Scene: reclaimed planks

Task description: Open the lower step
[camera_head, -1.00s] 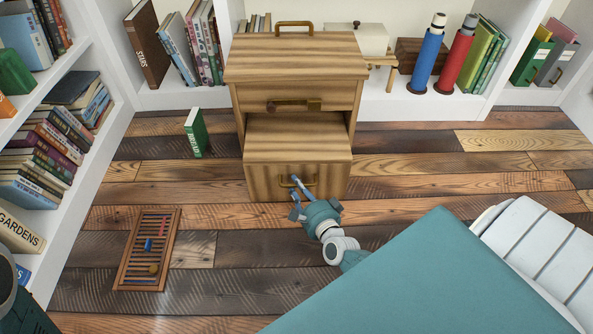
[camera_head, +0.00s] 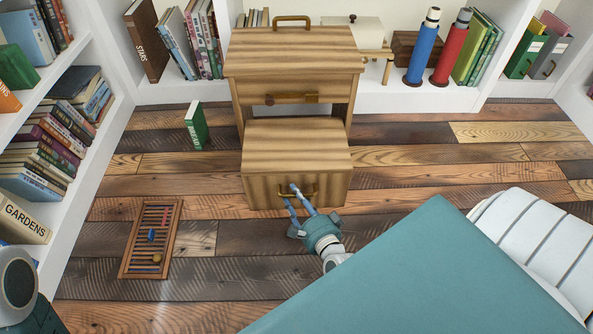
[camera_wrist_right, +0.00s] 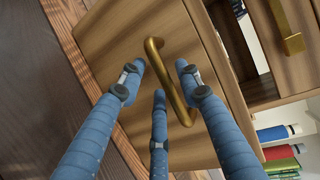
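The lower step (camera_head: 297,146) is a striped wooden box at the bottom of the wooden cabinet (camera_head: 292,50). It stands well out from the cabinet in the head view. A brass handle (camera_head: 311,192) sits on its front and also shows in the right wrist view (camera_wrist_right: 174,92). My right gripper (camera_head: 293,194) is at this handle. In the right wrist view its blue fingers (camera_wrist_right: 162,80) close in from both sides of the bar; exact contact is hard to see. My left gripper is out of view; only part of my left arm shows at lower left.
An abacus-like frame (camera_head: 127,262) lies on the plank floor at left. A green book (camera_head: 197,126) stands left of the cabinet. White shelves with books, a blue bottle (camera_head: 422,55) and a red bottle (camera_head: 452,52) line the walls. Floor right of the step is clear.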

